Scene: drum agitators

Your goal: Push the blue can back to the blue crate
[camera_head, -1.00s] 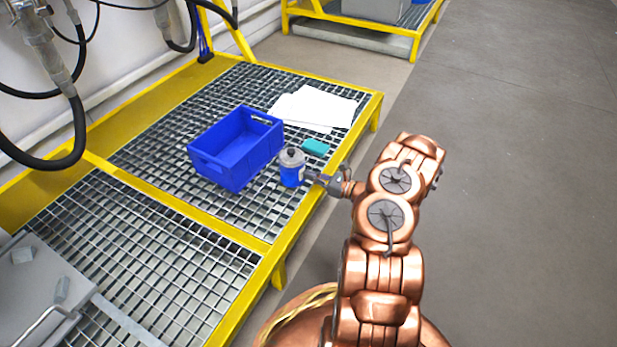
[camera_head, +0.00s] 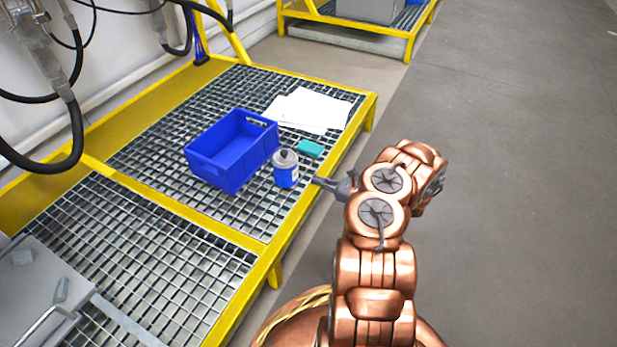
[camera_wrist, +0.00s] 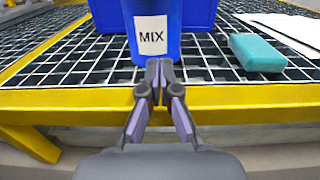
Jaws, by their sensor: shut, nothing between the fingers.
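The blue can (camera_head: 286,178) with a grey lid stands upright on the metal grating, close to the right side of the blue crate (camera_head: 213,172). Whether can and crate touch is unclear. In the wrist view the can (camera_wrist: 133,30) shows a white "MIX" label, and part of the crate (camera_wrist: 202,14) is behind it. My gripper (camera_head: 317,181) is shut and empty, to the right of the can over the yellow front edge, with a small gap between them. In the wrist view my fingertips (camera_wrist: 159,68) are together, pointing at the can's lower part.
A teal block (camera_head: 310,149) lies behind the can, with white sheets (camera_head: 308,111) beyond it. The yellow frame edge (camera_head: 290,233) borders the grating. A grey metal piece (camera_head: 40,290) sits at lower left. Hoses (camera_head: 72,135) hang at left. Grating in front of the crate is clear.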

